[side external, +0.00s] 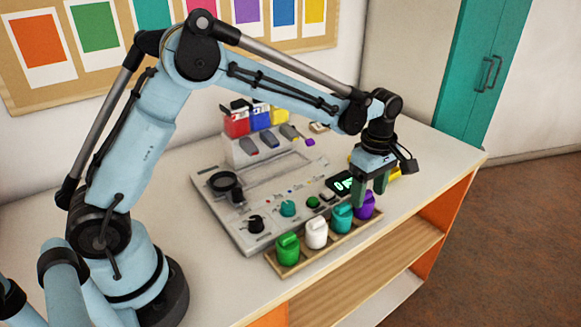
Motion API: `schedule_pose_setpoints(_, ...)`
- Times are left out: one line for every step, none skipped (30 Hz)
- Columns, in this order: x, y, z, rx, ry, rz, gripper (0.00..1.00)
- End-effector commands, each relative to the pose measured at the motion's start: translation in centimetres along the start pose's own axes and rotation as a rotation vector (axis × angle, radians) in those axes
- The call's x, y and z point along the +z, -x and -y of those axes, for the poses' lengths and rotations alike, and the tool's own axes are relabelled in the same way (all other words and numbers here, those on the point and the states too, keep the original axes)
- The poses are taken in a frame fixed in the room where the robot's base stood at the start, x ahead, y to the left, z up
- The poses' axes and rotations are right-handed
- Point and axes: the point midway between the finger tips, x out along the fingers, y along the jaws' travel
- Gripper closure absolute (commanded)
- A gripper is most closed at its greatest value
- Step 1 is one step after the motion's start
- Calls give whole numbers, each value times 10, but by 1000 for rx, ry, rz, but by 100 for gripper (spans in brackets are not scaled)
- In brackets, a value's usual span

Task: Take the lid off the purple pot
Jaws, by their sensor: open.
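The purple pot (363,212) stands at the right end of a wooden tray, near the front edge of the table. It is upright, and its upper part is partly hidden by my gripper, so I cannot clearly see its lid. My gripper (371,194) points down at the purple pot with its dark green fingers apart. The fingertips overlap the top of the pot in this view. I cannot tell whether they touch it or sit around the lid.
A teal pot (341,220), a white pot (316,234) and a green pot (288,250) stand left of the purple one in the wooden tray (334,248). A grey console (214,203) with knobs lies behind. Red, blue and yellow containers (260,118) stand farther back.

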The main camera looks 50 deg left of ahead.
Motion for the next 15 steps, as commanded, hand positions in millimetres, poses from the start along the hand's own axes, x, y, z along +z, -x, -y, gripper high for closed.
schedule_pose_setpoints(0,0,0,0,0,0,36)
schedule_pose_setpoints(0,0,0,0,0,0,36)
schedule_pose_setpoints(0,0,0,0,0,0,36)
schedule_pose_setpoints(0,0,0,0,0,0,36)
schedule_pose_setpoints(0,0,0,0,0,0,38)
schedule_pose_setpoints(0,0,0,0,0,0,44)
schedule_pose_setpoints(0,0,0,0,0,0,48)
schedule_pose_setpoints(0,0,0,0,0,0,53)
schedule_pose_setpoints(0,0,0,0,0,0,59)
schedule_pose_setpoints(0,0,0,0,0,0,64)
schedule_pose_setpoints(0,0,0,0,0,0,68)
schedule_pose_setpoints(0,0,0,0,0,0,74)
schedule_pose_setpoints(0,0,0,0,0,0,79)
schedule_pose_setpoints(0,0,0,0,0,0,84)
schedule_pose_setpoints(0,0,0,0,0,0,90)
